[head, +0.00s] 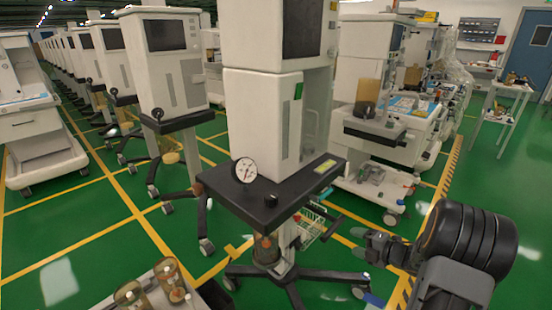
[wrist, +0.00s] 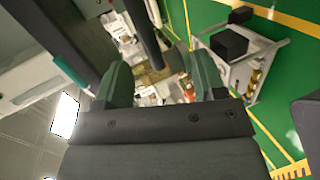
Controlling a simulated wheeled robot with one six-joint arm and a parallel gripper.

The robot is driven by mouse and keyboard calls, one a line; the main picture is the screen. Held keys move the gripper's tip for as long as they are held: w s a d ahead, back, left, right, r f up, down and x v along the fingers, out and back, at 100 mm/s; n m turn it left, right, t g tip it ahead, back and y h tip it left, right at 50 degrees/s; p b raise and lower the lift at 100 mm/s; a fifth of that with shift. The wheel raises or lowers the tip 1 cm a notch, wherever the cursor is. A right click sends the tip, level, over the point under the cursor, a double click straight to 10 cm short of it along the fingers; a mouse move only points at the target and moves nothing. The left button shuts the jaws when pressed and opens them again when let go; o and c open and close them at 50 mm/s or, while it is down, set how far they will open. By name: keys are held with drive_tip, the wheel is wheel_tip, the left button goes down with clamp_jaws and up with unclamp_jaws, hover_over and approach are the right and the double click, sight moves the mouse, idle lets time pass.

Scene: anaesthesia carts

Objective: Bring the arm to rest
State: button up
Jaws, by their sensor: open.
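My gripper (wrist: 157,88) shows in the wrist view with its two dark green fingers apart and nothing clearly held between them. In the head view my dark arm stands at the lower right, to the right of the nearest anaesthesia machine and above the green floor. The gripper's fingertips are hard to make out there. The nearest anaesthesia machine (head: 262,120) is a tall white cabinet on a black shelf with a round white gauge (head: 245,170) on it.
A row of similar machines (head: 165,60) runs back on the left. A white cart (head: 40,135) stands at the far left. A white workstation (head: 385,140) stands behind my arm. A small shelf table (head: 500,100) is at the right. Green floor with yellow lines (head: 95,235) is open between them.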

drive_tip(key=d+f+m+g+h+p, duration=0.1)
drive_tip(key=d+f+m+h, duration=0.2)
drive_tip(key=d+m+h, duration=0.6)
drive_tip(key=s+r+m+g+h+p, duration=0.45)
drive_tip(key=s+r+m, duration=0.25)
drive_tip(key=r+m, duration=0.3)
drive_tip(key=s+a+r+m+y+p, duration=0.1)
drive_tip(key=s+a+r+p, duration=0.3)
drive_tip(key=a+r, duration=0.4)
drive_tip(key=s+a+r+m+g+y+p, duration=0.1)
drive_tip(key=s+a+r+m+y+p, duration=0.1)
drive_tip(key=s+a+r+p, duration=0.2)
drive_tip(key=s+a+r+m+g+y+p, duration=0.1)
drive_tip(key=s+a+r+p, duration=0.3)
drive_tip(key=a+r+p, duration=0.4)
drive_tip(key=a+r+m+y, duration=0.1)
drive_tip(key=a+r, duration=0.3)
drive_tip(key=r, duration=0.2)
drive_tip(key=shift+a+r+m, duration=0.15)
drive_tip(key=shift+r+m, duration=0.1)
drive_tip(key=shift+m, duration=0.05)
drive_tip(key=shift+s, duration=0.1)
